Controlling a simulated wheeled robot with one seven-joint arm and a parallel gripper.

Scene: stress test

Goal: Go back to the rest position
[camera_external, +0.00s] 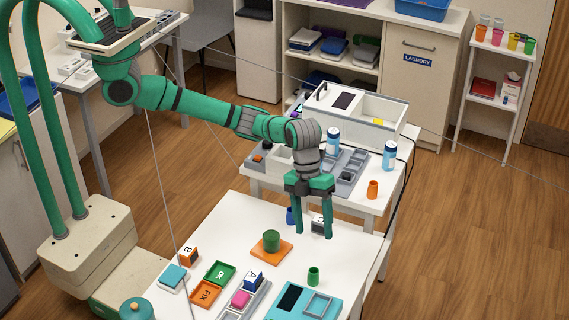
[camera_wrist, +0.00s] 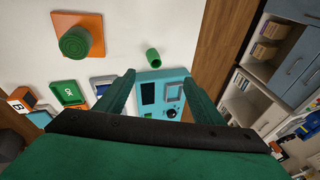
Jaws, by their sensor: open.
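My green gripper (camera_external: 314,222) hangs from my outstretched arm above the far right part of the white table (camera_external: 341,252), fingers pointing down. Its fingers are apart with nothing between them. In the wrist view, the two fingers of my gripper (camera_wrist: 158,92) frame the teal device (camera_wrist: 152,101) on the table below. A green cylinder (camera_external: 271,240) stands on an orange square plate (camera_external: 259,256) to the left of my gripper.
Blocks, a green tray (camera_external: 219,273), an orange tray (camera_external: 205,294) and a teal device (camera_external: 287,304) crowd the table's near side. A blue cup (camera_external: 290,216) is behind my gripper. A second table holds bottles (camera_external: 389,156) and a white box (camera_external: 372,108). Floor at right is clear.

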